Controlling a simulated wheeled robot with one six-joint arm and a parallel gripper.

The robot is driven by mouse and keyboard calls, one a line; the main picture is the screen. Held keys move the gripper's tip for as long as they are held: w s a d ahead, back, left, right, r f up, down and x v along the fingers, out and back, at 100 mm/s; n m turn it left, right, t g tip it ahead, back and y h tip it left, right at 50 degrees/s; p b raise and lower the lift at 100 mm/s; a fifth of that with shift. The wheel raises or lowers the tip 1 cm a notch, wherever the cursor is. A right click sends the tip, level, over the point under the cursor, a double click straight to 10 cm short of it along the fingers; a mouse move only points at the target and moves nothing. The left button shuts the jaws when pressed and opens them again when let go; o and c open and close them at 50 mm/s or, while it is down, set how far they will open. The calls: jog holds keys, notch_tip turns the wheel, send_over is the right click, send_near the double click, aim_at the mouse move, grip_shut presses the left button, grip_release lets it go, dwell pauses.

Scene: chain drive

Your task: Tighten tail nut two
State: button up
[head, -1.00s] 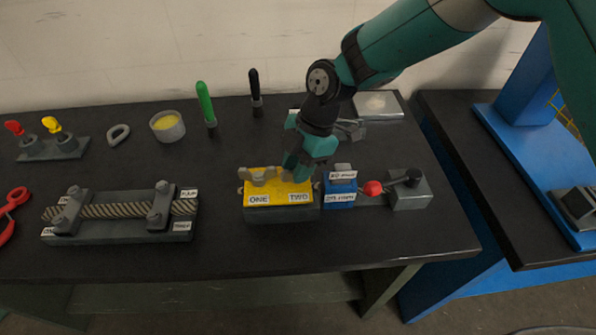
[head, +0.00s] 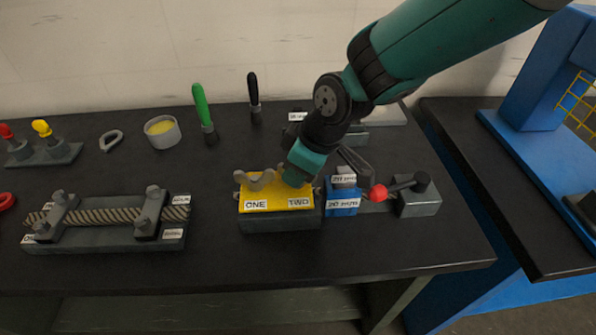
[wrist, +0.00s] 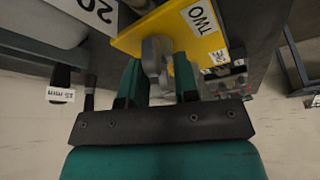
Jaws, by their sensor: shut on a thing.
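My gripper (head: 297,178) reaches down to the right half of a yellow-topped block (head: 285,203) labelled ONE and TWO. In the wrist view its two teal fingers (wrist: 158,76) stand on either side of a grey tail nut (wrist: 155,55), beside the TWO label, and are shut on it. In the head view that nut is mostly hidden behind the gripper. The other grey wing-shaped nut (head: 256,179) sits on the yellow plate above the ONE label, clear of my gripper.
Just right of the block stand a blue labelled piece (head: 343,197) and a grey box (head: 418,196) with a red-knobbed lever (head: 377,193). A rope clamp fixture (head: 107,226) lies to the left. The front strip of the table is clear.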

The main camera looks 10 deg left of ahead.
jog(key=m+t, duration=0.1)
jog(key=m, duration=0.2)
jog(key=shift+a+r+m+t+b, duration=0.1)
jog(key=shift+m+t+b, duration=0.2)
jog(key=shift+m+b, duration=0.1)
jog(key=m+t+h, duration=0.1)
jog(key=m, duration=0.2)
jog(key=shift+w+m, duration=0.1)
jog(key=shift+m, duration=0.2)
jog(key=m+h, duration=0.1)
jog(key=m, duration=0.2)
jog(key=shift+m+t+h, duration=0.3)
jog(key=shift+t, duration=0.1)
jog(key=m, duration=0.2)
jog(key=m+h, duration=0.1)
jog(key=m, duration=0.1)
jog(key=shift+m+h+b, duration=0.3)
jog(key=shift+b, duration=0.1)
jog(key=m+h, duration=0.1)
jog(key=m, duration=0.2)
jog(key=m+h+b, duration=0.1)
jog(key=m, duration=0.3)
jog(key=shift+h, duration=0.4)
jog(key=shift+m+g+h+b, duration=0.55)
jog(key=shift+m+g, duration=0.25)
jog(key=shift+m, duration=1.5)
jog(key=shift+m+g+b, duration=0.5)
jog(key=shift+m, duration=0.7)
jog(key=o, duration=0.6)
